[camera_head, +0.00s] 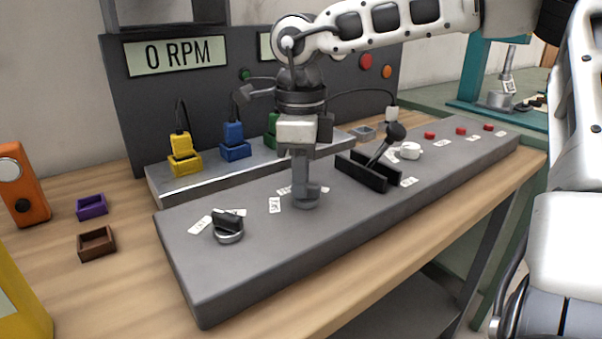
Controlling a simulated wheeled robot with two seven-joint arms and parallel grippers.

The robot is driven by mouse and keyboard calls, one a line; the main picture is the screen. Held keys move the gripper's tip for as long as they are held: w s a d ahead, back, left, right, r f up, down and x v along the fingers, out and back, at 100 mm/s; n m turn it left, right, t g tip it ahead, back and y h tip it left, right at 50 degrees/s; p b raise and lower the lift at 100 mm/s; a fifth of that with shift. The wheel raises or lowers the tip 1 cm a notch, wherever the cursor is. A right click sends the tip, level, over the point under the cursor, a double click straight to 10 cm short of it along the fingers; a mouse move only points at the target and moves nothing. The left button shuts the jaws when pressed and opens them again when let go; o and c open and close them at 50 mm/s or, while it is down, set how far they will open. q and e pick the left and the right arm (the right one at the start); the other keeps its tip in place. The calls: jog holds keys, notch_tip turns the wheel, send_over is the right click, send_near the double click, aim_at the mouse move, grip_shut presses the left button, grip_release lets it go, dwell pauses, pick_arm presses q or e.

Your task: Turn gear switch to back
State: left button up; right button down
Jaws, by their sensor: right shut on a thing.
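My right gripper (306,195) reaches down to the grey control panel (240,275), at the middle of its front part. It is shut on a small switch knob there, which the fingers hide almost wholly. Small white labels (274,205) lie around that knob, too small to read. Left of it on the panel is a round rotary knob (228,228) with a black handle and its own labels. Right of it a black lever (387,145) with a ball top leans in a slotted black base (367,172). I cannot tell the switch's setting. My left gripper is not in view.
A display (177,54) reads 0 RPM. Yellow (184,155) and blue (234,143) plugs stand on a raised strip behind the panel. A white knob (410,150) and red buttons (461,131) lie farther right. Purple (91,206) and brown (96,243) trays stand left.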

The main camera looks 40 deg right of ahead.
jog(key=shift+n, duration=1.2)
jog(key=shift+a, duration=0.1)
jog(key=c, duration=1.4)
grip_release()
notch_tip(320, 180, up, 16)
jog(key=p, duration=0.3)
jog(key=shift+s+f, duration=0.1)
